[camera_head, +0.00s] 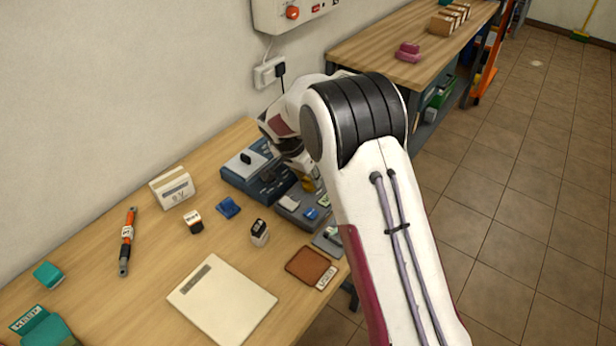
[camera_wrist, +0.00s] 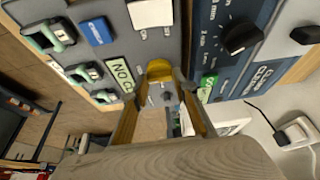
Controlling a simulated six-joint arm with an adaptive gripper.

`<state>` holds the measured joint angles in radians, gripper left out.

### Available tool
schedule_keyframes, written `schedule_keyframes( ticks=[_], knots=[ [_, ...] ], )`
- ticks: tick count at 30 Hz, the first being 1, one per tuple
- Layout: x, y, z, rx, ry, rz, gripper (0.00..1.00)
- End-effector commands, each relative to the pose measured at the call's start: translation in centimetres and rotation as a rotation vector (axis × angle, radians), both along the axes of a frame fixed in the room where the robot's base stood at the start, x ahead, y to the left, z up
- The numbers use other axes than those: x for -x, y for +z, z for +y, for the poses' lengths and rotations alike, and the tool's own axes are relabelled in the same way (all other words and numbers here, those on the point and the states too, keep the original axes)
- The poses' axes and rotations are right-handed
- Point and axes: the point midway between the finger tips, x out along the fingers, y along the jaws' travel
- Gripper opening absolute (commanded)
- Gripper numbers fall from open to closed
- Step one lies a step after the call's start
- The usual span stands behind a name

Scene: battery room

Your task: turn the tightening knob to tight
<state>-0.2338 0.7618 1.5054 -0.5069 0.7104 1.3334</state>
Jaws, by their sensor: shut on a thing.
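A yellow knob (camera_wrist: 160,68) sits at the edge of a grey panel (camera_wrist: 115,40) in the wrist view, beside a label starting "NO". My gripper (camera_wrist: 157,82) has its two fingertips on either side of this knob and is shut on it. Its turned position cannot be read, and no "tight" mark is legible. In the head view my gripper (camera_head: 307,181) is over the bench beside the grey panel (camera_head: 290,209), with the knob mostly hidden by my arm. A black dial (camera_wrist: 240,38) on a blue unit (camera_wrist: 222,75) stands just right in the wrist view.
The blue unit also shows in the head view (camera_head: 236,181), against the wall side. A blue piece (camera_head: 229,207), a small box (camera_head: 259,232), a brown tray (camera_head: 307,266) and a white board (camera_head: 221,299) lie nearby. Bare wood (camera_head: 110,305) is free at left.

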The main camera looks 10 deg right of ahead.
Motion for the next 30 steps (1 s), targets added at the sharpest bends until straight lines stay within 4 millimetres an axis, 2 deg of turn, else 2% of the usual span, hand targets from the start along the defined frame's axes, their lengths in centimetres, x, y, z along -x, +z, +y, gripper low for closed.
schedule_keyframes(
  ticks=[8,9,10,23,30],
  knots=[
    [0.1,-0.1,0.0,-0.001,0.000,0.002,0.06],
    [0.1,-0.1,0.0,-0.001,0.000,0.002,0.38],
    [0.1,-0.1,0.0,-0.001,0.000,0.002,0.45],
    [0.0,0.1,0.1,-0.001,0.000,0.001,0.45],
    [0.4,1.5,0.4,-0.001,0.000,-0.001,0.45]
  ],
)
